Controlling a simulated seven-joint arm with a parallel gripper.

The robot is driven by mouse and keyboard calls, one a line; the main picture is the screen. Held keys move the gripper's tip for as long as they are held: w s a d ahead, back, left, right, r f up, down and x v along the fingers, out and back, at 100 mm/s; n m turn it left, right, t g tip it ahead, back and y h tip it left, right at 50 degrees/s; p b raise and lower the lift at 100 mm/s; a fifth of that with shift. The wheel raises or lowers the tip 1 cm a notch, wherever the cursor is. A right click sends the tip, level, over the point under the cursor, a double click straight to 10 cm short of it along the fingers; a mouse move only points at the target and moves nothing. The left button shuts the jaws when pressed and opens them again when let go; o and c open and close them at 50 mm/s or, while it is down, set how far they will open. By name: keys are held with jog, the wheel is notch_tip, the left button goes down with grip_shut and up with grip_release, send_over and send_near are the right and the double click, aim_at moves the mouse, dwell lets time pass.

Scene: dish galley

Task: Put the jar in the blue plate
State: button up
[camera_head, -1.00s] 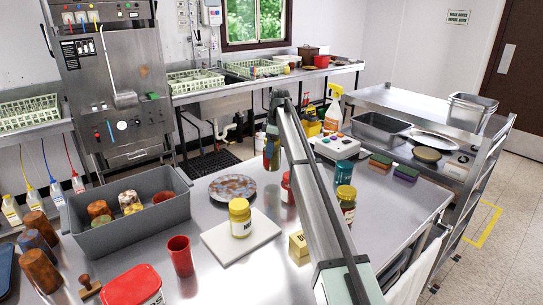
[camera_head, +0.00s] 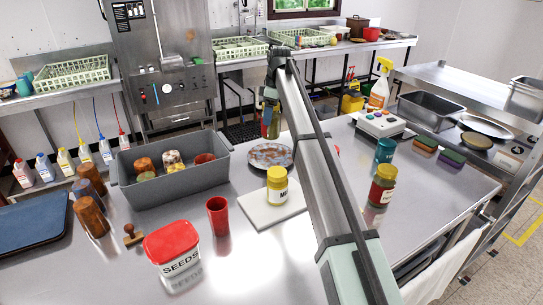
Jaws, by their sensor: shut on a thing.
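My gripper (camera_head: 270,100) hangs from the far end of my arm, in the middle of the picture, partly hidden by the arm. It is shut on a jar (camera_head: 269,124) with yellowish and reddish parts, seen small and partly covered. This jar is above or just behind a round blue-grey plate with brown stains (camera_head: 268,154); I cannot tell whether it touches anything. A yellow-lidded jar (camera_head: 277,186) stands upright on a white board (camera_head: 262,220), nearer than the plate. Another jar with a yellow-green lid and red body (camera_head: 382,186) stands right of my arm.
A grey bin (camera_head: 180,190) with several cups stands left of the plate. A red cup (camera_head: 217,216) and a red-lidded seeds tub (camera_head: 172,247) are in front. A teal jar (camera_head: 385,150) and a control box (camera_head: 380,124) are at right. Bare counter shows at front centre.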

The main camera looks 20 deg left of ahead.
aim_at(271, 137)
jog(key=shift+f+m, duration=0.1)
jog(key=shift+m, duration=0.2)
jog(key=shift+f, duration=4.95)
jog(key=shift+f, duration=0.1)
jog(key=o, duration=1.4)
jog(key=r, duration=0.4)
jog(key=d+r, duration=0.1)
jog(key=r, duration=0.3)
jog(key=d+r, duration=0.1)
jog(key=r, duration=0.3)
